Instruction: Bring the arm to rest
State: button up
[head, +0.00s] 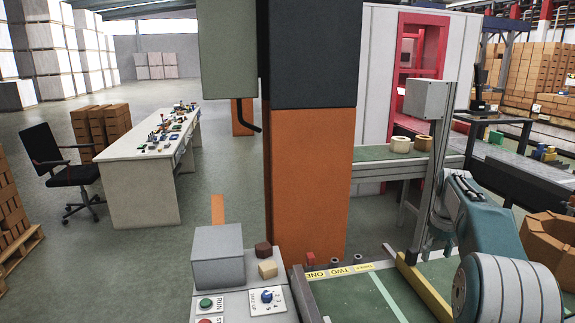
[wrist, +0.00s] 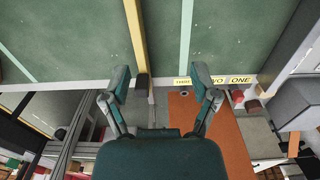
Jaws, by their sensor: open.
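My gripper (wrist: 158,85) shows in the wrist view with its two dark teal fingers spread wide. Nothing is between the fingers. In the head view my teal arm (head: 495,225) is folded at the lower right, with a pale ribbed cylinder in front.
A control box with a RUN button (head: 206,304) and a dial stands at the bottom centre. An orange pillar (head: 310,180) rises behind the green surface (head: 345,300) with its number labels. A grey post (head: 433,170) stands close to my arm. A white table (head: 130,170) is at left.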

jog(key=s+a+r+m+t, duration=0.1)
jog(key=s+a+r, duration=0.4)
jog(key=s+a, duration=0.2)
jog(key=s+a+r+t, duration=0.2)
jog(key=s+a+r, duration=0.3)
jog(key=s+a, duration=0.2)
jog(key=s+a+f+t, duration=0.1)
jog(key=s+a+f, duration=0.2)
jog(key=s, duration=0.7)
jog(key=s+a+f+m+t, duration=0.1)
jog(key=s+a+f, duration=0.3)
jog(key=s, duration=0.6)
jog(key=shift+s+a, duration=0.15)
jog(key=shift+a, duration=0.45)
